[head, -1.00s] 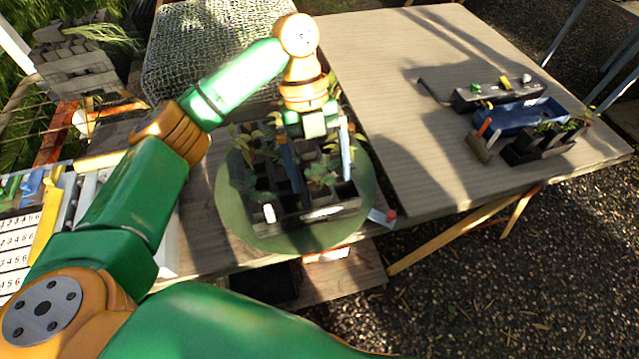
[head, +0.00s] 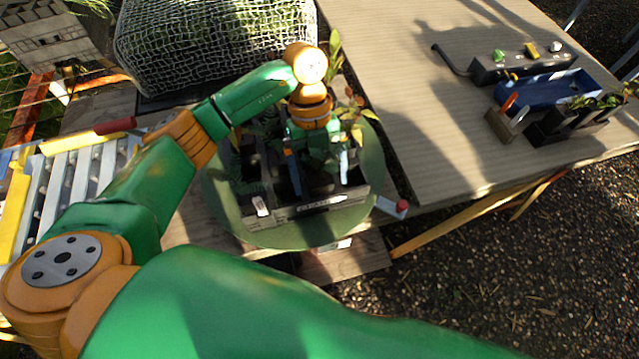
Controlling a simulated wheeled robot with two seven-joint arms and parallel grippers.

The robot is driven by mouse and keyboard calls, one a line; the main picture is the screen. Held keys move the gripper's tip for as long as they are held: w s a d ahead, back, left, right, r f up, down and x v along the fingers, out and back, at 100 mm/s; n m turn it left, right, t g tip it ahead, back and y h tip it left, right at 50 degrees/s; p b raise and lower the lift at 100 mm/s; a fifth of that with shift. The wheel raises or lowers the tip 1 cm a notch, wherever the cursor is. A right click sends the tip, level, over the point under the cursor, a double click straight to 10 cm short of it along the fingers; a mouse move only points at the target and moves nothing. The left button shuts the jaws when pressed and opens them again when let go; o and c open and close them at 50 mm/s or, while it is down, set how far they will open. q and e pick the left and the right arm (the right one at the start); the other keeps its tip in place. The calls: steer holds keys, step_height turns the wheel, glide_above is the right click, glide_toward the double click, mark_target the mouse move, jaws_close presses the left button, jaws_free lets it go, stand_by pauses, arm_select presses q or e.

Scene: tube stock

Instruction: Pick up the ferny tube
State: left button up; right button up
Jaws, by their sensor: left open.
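A dark tray (head: 335,201) with square cells stands on a round green turntable (head: 285,238). Several leafy tubes are in its cells. Dark, fine foliage (head: 252,178) shows at the tray's left. I cannot tell for sure which plant is the ferny tube, as shade and my left gripper cover much of the tray. My left gripper (head: 318,172) points down over the tray's middle, its blue-grey fingers apart. Dark foliage shows between and below the fingers, and I see nothing clamped. My right gripper is not in view.
Taller leafy plants (head: 358,112) rise just behind and right of my gripper. A mesh-covered box (head: 215,45) stands behind. The table at right carries a blue tray (head: 545,90) and black planter (head: 575,122); its near middle is clear. A slatted rack (head: 85,180) lies at left.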

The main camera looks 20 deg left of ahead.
arm_select(q)
jaws_close()
steer(key=shift+w, duration=0.1)
